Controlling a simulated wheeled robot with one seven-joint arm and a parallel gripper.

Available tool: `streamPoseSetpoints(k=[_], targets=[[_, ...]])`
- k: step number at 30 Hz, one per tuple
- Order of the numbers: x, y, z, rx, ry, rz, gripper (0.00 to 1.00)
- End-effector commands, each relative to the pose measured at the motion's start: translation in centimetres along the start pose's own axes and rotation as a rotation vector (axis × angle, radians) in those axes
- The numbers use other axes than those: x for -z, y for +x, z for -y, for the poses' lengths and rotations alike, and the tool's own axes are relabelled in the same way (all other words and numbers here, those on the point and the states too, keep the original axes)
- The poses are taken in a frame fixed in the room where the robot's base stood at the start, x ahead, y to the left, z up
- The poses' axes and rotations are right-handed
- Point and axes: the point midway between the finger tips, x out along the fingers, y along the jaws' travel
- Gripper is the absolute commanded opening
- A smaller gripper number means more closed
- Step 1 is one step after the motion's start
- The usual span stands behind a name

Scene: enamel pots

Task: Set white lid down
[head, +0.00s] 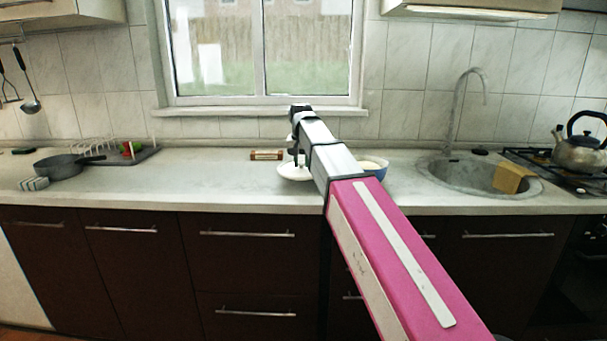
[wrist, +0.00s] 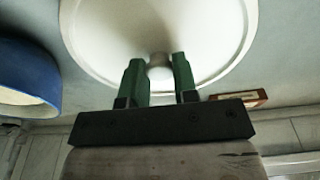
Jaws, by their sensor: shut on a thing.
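The white lid (head: 294,172) is at the counter, just under my gripper (head: 298,161), left of the blue pot (head: 375,167). In the wrist view the round white lid (wrist: 215,35) fills the top middle, and the green fingers of my gripper (wrist: 160,73) are shut on its knob (wrist: 160,66). The lid looks close to level. I cannot tell whether its rim touches the counter. The blue pot also shows at the left edge of the wrist view (wrist: 30,85). My arm hides part of the pot in the head view.
A small wooden block-like item (head: 266,155) lies behind and left of the lid on the counter (head: 215,175). A dark pan (head: 62,165) and a tray (head: 140,154) stand far left. The sink (head: 465,175) and a kettle (head: 578,150) are right. The counter left of the lid is clear.

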Motion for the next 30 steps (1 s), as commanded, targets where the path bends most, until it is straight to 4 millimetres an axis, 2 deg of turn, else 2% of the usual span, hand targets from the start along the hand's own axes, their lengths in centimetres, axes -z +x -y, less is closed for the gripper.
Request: streamPoseSetpoints(k=[3, 8, 16, 28, 29, 30], targets=[[0.6, 0.7, -0.6, 0.0, 0.0, 0.001, 0.0], [0.6, 1.5, -0.7, 0.0, -0.001, 0.001, 0.0], [0.1, 4.7, -0.7, 0.0, -0.001, 0.001, 0.0], [0.0, 5.1, -0.7, 0.0, -0.001, 0.0, 0.0], [0.1, 5.0, -0.7, 0.0, -0.001, 0.0, 0.37], [0.1, 5.0, -0.7, 0.0, -0.001, 0.0, 0.5]])
